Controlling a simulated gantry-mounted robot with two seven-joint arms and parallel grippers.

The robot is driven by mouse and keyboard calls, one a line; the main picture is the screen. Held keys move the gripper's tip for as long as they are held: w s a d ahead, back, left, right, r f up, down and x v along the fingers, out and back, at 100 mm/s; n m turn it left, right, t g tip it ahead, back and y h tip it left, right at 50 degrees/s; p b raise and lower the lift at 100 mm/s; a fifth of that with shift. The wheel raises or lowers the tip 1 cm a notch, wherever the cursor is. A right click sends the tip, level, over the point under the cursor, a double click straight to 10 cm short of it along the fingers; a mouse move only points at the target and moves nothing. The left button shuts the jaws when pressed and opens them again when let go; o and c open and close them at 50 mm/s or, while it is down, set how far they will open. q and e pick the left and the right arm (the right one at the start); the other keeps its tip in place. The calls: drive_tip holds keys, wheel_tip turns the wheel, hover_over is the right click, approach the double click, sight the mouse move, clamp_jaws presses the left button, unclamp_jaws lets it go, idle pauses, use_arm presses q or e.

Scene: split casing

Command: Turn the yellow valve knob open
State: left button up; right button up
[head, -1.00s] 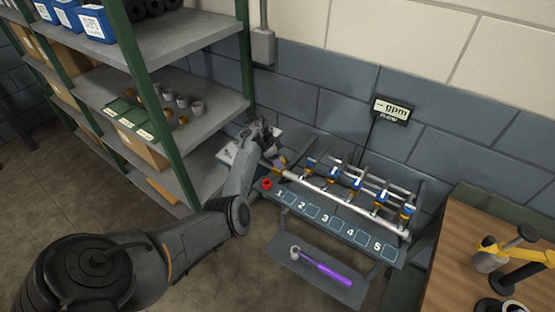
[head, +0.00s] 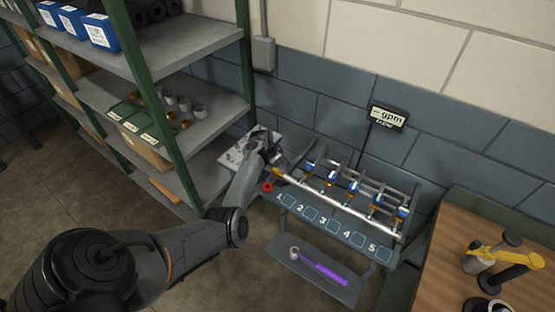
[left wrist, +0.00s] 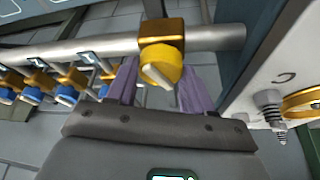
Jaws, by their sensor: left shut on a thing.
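The yellow valve knob (left wrist: 160,68) sits under a brass fitting on the grey pipe (left wrist: 70,50) in the left wrist view. It is round with a pale raised bar across its face, which lies slanted. My left gripper (left wrist: 158,78) has its two purple fingers on either side of this knob, shut on it. In the head view my left gripper (head: 270,160) is at the left end of the pipe (head: 330,197) and mostly hides the knob. My right gripper is not in view.
Several blue-handled valves (head: 354,187) line the pipe to the right. A flow display (head: 388,117) shows dashes and "gpm". A pale plate (left wrist: 285,75) with a spring and yellow ring stands close beside the gripper. A purple-handled tool (head: 322,269) lies on the lower shelf.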

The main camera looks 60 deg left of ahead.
use_arm(q)
drive_tip(key=n+p, duration=0.1)
drive_tip(key=n, duration=0.1)
drive_tip(key=n+y+p, duration=0.1)
drive_tip(key=n, duration=0.1)
drive_tip(key=shift+d+r+n+g+y+p, duration=0.1)
drive_tip(key=shift+d+n+g+y+p, duration=0.1)
drive_tip(key=shift+n+g+y+p, duration=0.15)
drive_tip(key=shift+n+g+y, duration=0.25)
drive_tip(key=shift+n+y, duration=0.1)
drive_tip(key=shift+n, duration=0.6)
drive_tip(key=shift+w+n+y+p, duration=0.1)
drive_tip(key=shift+n+y+p, duration=0.2)
drive_tip(key=shift+n, duration=0.6)
drive_tip(key=n+g, duration=0.1)
drive_tip(key=n, duration=0.1)
drive_tip(key=shift+n, duration=0.4)
drive_tip(key=shift+n+g+y+b, duration=0.4)
drive_tip(key=shift+n, duration=0.4)
drive_tip(key=shift+w, duration=0.1)
drive_tip(key=o, duration=1)
